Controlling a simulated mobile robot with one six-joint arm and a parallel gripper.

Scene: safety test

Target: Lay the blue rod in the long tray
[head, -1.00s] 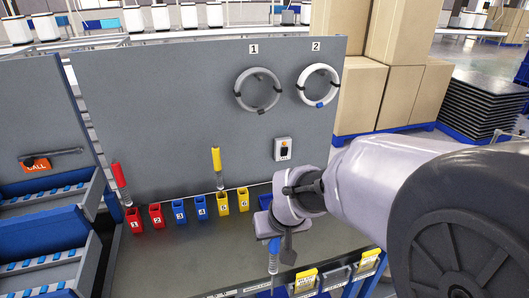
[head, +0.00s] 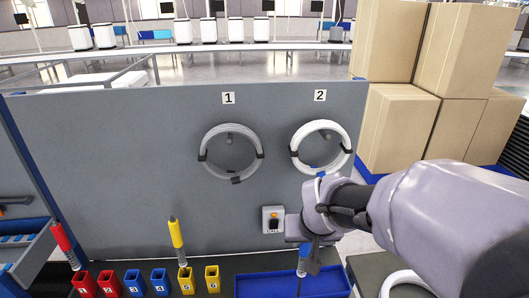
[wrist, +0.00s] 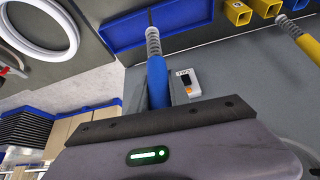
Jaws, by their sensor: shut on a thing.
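The blue rod (head: 303,262) is in my gripper (head: 312,251), pointing down at the blue long tray (head: 262,287). In the wrist view the rod (wrist: 157,82) has a blue grip and a pale ribbed part ending in a thin dark tip. My gripper's dark edge (wrist: 150,122) covers the rod's other end; its fingers are hidden there. In the wrist view the tray (wrist: 120,30) lies behind the rod's tip. I cannot tell whether the tip touches the tray.
Numbered red, blue and yellow holders (head: 135,283) stand left of the tray, with a red rod (head: 62,240) and a yellow rod (head: 176,236). A grey panel (head: 120,180) with two hanging rings and a call button (head: 273,219) rises behind. A white ring (head: 405,284) lies right.

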